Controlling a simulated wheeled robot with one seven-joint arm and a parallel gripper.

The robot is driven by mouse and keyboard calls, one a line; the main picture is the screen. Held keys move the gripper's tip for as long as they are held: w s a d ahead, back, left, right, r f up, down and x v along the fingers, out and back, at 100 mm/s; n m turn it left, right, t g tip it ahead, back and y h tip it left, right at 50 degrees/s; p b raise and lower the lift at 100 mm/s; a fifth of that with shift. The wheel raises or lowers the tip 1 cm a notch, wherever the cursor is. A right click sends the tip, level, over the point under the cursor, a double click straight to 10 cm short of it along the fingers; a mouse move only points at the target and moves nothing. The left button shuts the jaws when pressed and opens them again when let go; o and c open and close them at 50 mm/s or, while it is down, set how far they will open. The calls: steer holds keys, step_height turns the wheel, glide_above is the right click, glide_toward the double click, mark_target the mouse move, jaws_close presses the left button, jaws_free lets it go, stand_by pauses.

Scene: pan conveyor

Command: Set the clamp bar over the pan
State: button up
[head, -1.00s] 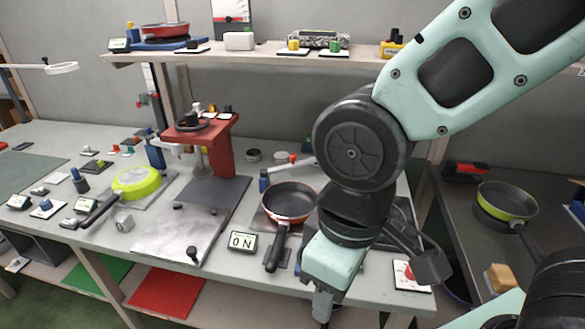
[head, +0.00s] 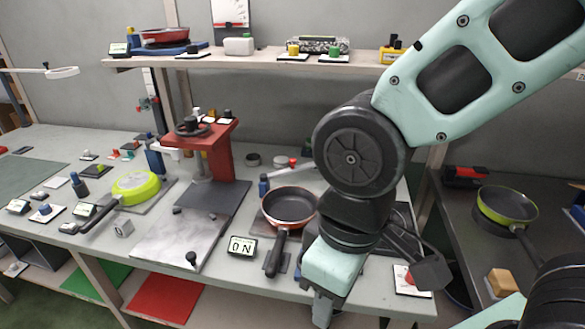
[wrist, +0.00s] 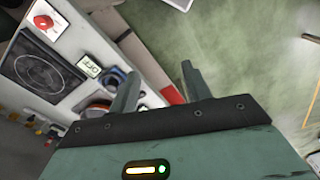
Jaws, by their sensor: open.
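The pan (head: 290,206), dark inside with an orange-red rim, sits on a small dark plate at the table's front, its black handle pointing toward me. A blue post (head: 264,185) stands at its back left. A thin grey bar (head: 296,173), apparently the clamp bar, runs from near the post to the back right, behind the pan; its right end is hidden by my arm. My gripper (head: 322,308) is open and empty at the front edge, right of the pan handle. In the wrist view my gripper (wrist: 160,85) shows two spread fingers, with an orange-rimmed shape (wrist: 97,108), probably the pan, partly hidden.
A display reading 0 N (head: 242,247) stands left of the handle. A hob (wrist: 40,65) with a red knob (wrist: 42,22) lies right of the pan. A red press stand (head: 212,150) and a green pan (head: 136,186) stand left. A marble slab (head: 175,240) lies between.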

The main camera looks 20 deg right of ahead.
steer(key=w+a+r+m, duration=0.1)
steer(key=w, duration=0.2)
steer(key=w+a+r+m, duration=0.1)
steer(key=w, duration=0.3)
steer(key=w+a+m+p, duration=0.1)
steer(key=w, duration=0.3)
steer(key=shift+w+r+m+y, duration=0.15)
steer(key=shift+r+m+y, duration=0.15)
steer(key=shift+r, duration=0.1)
steer(key=m+t+h+p, duration=0.3)
steer(key=m+t+h, duration=0.1)
steer(key=m, duration=0.8)
glide_above(293, 160)
steer(key=s+a, duration=0.4)
steer(key=s, duration=0.1)
steer(key=p+x, duration=0.1)
steer(key=x, duration=0.6)
steer(key=p+x, duration=0.2)
steer(key=x, duration=0.6)
steer(key=shift+s+f, duration=0.15)
steer(key=shift+f, duration=0.15)
jaws_close()
